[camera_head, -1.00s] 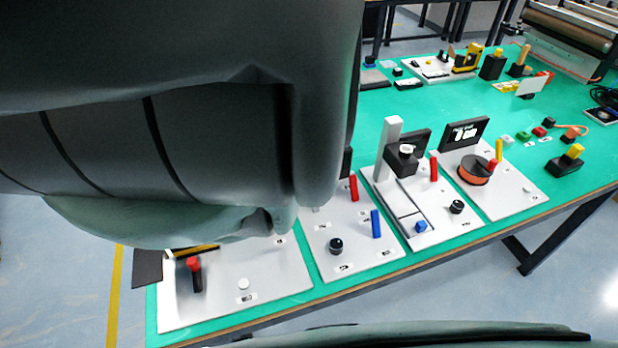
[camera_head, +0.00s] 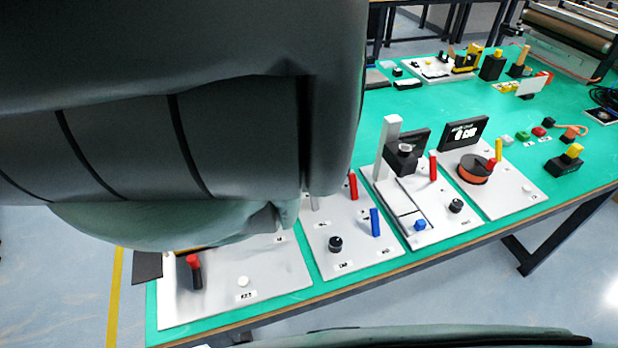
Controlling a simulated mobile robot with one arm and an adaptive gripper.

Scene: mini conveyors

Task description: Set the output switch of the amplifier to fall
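I cannot tell for sure which panel is the amplifier, and no switch label is readable enough to name the output switch. The second white panel (camera_head: 355,263) carries a black knob (camera_head: 335,243), a blue lever (camera_head: 375,222) and a red lever (camera_head: 353,186). The leftmost white panel (camera_head: 215,295) has a red-topped black lever (camera_head: 195,271) and a white button (camera_head: 243,281). My dark arm fills the upper left and hides the back of these panels. My gripper's fingers do not show.
A third panel (camera_head: 434,236) has a white post, a black knob and a blue button. A fourth panel (camera_head: 505,208) has a black display (camera_head: 463,133) and an orange-rimmed disc (camera_head: 475,172). The green tabletop (camera_head: 395,93) has clear room behind them. Small blocks stand at right.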

